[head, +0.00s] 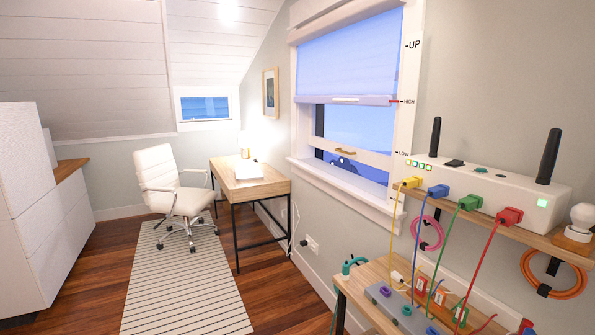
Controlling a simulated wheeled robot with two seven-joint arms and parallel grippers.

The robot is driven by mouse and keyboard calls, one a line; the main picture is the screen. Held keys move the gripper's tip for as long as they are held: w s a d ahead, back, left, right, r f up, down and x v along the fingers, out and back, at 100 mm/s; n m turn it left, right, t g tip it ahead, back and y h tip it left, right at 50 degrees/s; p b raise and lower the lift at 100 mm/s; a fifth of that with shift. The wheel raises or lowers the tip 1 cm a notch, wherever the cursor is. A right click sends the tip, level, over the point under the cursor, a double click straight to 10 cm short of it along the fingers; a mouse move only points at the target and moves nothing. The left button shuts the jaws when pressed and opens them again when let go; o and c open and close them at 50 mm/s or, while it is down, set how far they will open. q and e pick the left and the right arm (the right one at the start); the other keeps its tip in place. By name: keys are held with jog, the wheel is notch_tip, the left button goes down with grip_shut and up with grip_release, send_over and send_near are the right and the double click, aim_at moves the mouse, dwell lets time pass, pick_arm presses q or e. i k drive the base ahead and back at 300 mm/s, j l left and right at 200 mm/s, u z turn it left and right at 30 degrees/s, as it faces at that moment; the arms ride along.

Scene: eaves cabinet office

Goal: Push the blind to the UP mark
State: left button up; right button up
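The blind (345,70) hangs in the upper part of the window on the right wall. Its bottom bar (345,100) with a pale handle is level with the HIGH mark (408,101), beside a small red pointer (394,101). The UP mark (413,44) is above it on the right window frame, and the LOW mark (403,153) is below. A wooden handle (345,151) sits on the window sash under the blind. Neither of my grippers shows in the head view.
A shelf at right holds a white router (490,185) with coloured cables running to a lower shelf (375,275). A desk (250,185) and white chair (170,185) stand further back. Striped rug (185,285) and floor are open at centre; white cabinets (40,220) stand left.

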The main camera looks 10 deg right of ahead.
aim_at(340, 94)
jog(key=i+z, duration=0.4)
jog(key=i+j+z, duration=0.2)
jog(key=z, duration=0.15)
jog(key=i+j+z, duration=0.2)
jog(key=z, duration=0.2)
jog(key=i+j+z, duration=0.25)
jog(key=z, duration=0.15)
jog(key=j, duration=0.1)
